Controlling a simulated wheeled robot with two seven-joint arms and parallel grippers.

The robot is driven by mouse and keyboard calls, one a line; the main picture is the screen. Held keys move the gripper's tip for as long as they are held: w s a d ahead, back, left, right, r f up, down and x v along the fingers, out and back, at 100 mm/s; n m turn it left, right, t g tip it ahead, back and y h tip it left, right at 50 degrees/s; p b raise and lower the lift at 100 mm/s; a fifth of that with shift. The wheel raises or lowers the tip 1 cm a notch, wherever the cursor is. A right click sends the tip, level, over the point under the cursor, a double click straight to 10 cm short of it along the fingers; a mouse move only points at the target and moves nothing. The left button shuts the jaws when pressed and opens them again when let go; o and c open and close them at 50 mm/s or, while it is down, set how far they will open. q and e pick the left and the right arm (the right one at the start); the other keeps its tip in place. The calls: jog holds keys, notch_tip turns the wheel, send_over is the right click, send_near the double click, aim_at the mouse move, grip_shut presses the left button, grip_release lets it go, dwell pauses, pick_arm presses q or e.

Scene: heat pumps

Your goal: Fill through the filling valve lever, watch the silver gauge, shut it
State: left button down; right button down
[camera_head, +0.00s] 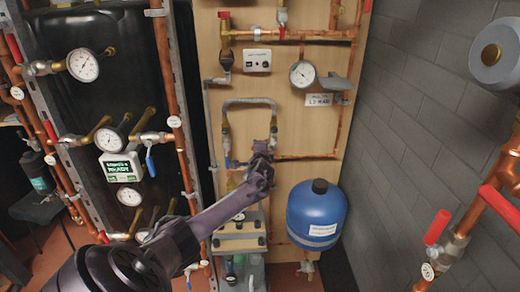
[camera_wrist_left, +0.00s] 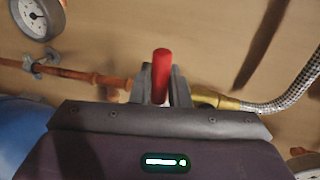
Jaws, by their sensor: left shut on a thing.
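My left gripper (camera_head: 262,158) reaches up from the lower left to the pipework on the wooden board. In the left wrist view its fingers (camera_wrist_left: 161,86) are closed around a red lever (camera_wrist_left: 161,72), the filling valve lever, whose rounded end sticks out between them. The valve body is mostly hidden behind the gripper. The silver-rimmed gauge (camera_head: 302,73) hangs right of and above the gripper, over a small label plate; a gauge also shows at the top left of the left wrist view (camera_wrist_left: 38,16). Its reading is too small to tell. My right gripper is out of view.
A braided hose (camera_head: 248,102) loops above the gripper and joins brass fittings. A blue vessel (camera_head: 316,215) stands close at the lower right. Copper pipes and several other gauges (camera_head: 83,65) fill the left. A red-handled valve (camera_head: 437,228) stands at the right.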

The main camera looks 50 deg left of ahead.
pick_arm(q)
jog(key=shift+r, duration=0.1)
jog(key=c, duration=1.5)
grip_release()
jog(key=shift+o, duration=0.2)
jog(key=shift+d, duration=0.15)
jog(key=v, duration=0.7)
jog(key=shift+s+d+b, duration=0.2)
jog(key=shift+b, duration=0.2)
